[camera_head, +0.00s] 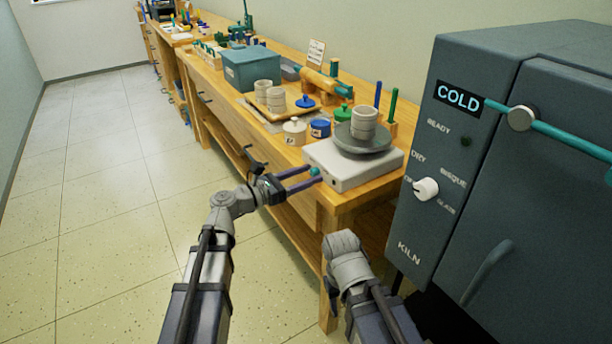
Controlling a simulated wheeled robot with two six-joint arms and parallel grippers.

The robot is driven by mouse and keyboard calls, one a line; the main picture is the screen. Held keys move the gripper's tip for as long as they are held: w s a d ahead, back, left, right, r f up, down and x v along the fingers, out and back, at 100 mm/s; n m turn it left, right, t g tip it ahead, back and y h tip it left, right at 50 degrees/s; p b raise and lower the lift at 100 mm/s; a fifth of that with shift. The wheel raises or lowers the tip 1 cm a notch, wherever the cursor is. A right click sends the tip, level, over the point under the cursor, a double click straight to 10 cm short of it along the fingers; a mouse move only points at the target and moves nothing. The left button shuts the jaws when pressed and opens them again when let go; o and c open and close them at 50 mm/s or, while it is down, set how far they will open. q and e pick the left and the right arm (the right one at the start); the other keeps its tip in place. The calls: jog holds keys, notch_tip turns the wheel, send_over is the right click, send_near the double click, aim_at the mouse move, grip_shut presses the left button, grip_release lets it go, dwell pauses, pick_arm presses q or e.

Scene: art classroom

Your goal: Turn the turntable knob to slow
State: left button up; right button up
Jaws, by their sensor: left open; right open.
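The turntable (343,174) has a white box base and a grey round wheel head (357,145). A small teal knob (314,171) sits on the front face of the base. My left gripper (315,175) is open, with its two fingers pointing right and the knob between their tips. I cannot tell whether the fingers touch it. The knob's pointer and any speed marks are too small to read. My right arm's wrist shows low in the middle, below the turntable, but its fingers are hidden.
The turntable stands near the front corner of a wooden workbench (245,118). Jars (294,131), clay pots and a teal box (252,68) stand behind it. A dark kiln (440,150) with a white dial stands close on the right. The tiled floor at left is clear.

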pick_arm(q)
grip_shut()
dwell(0.3)
jog(key=m, duration=0.5)
jog(key=shift+m, duration=0.4)
grip_release()
dwell(0.4)
